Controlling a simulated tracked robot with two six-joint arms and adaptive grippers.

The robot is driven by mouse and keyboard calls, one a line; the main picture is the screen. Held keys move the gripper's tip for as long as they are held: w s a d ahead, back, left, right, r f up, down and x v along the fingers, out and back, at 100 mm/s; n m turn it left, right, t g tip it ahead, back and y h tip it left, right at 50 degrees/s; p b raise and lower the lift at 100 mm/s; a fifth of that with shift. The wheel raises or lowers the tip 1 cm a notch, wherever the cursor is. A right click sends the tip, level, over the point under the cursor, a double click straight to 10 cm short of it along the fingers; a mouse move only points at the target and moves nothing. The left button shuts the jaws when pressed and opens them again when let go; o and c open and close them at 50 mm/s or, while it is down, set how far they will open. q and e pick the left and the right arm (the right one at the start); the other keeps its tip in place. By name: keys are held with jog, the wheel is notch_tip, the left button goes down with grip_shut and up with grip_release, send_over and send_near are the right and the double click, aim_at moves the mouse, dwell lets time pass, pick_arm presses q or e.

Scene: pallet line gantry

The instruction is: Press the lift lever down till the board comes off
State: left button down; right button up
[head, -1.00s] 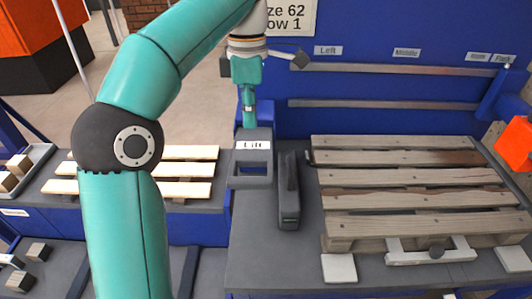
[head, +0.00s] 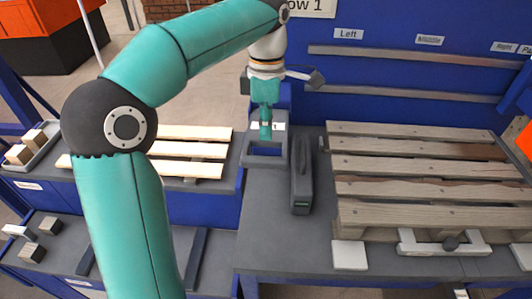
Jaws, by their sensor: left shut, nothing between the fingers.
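The grey lift lever (head: 251,150) is a frame with a rectangular opening and a white label, at the middle of the bench. My left gripper (head: 265,136) is shut and empty, pointing down, over the lever's label and covering most of its lettering. I cannot tell whether its tips touch the lever. The wooden pallet (head: 420,190) lies on the bench to the right, with several weathered top boards lying on it. I see no clear gap under them. My right gripper is not in view.
A white bracket (head: 420,249) with a dark knob sits at the pallet's front edge, near a white pad (head: 349,254). Pale slats (head: 190,150) lie left.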

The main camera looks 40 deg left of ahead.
aim_at(265, 159)
pick_arm(q)
jog(key=shift+s+d+f, duration=0.1)
jog(key=shift+s+f, duration=0.05)
jog(key=shift+f, duration=1.25)
jog(key=shift+s+d+f, duration=0.1)
jog(key=shift+s+f, duration=0.05)
jog(key=shift+f, duration=1.2)
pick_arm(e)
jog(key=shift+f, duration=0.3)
pick_arm(q)
jog(key=shift+f+b, duration=0.1)
jog(key=shift+b, duration=0.25)
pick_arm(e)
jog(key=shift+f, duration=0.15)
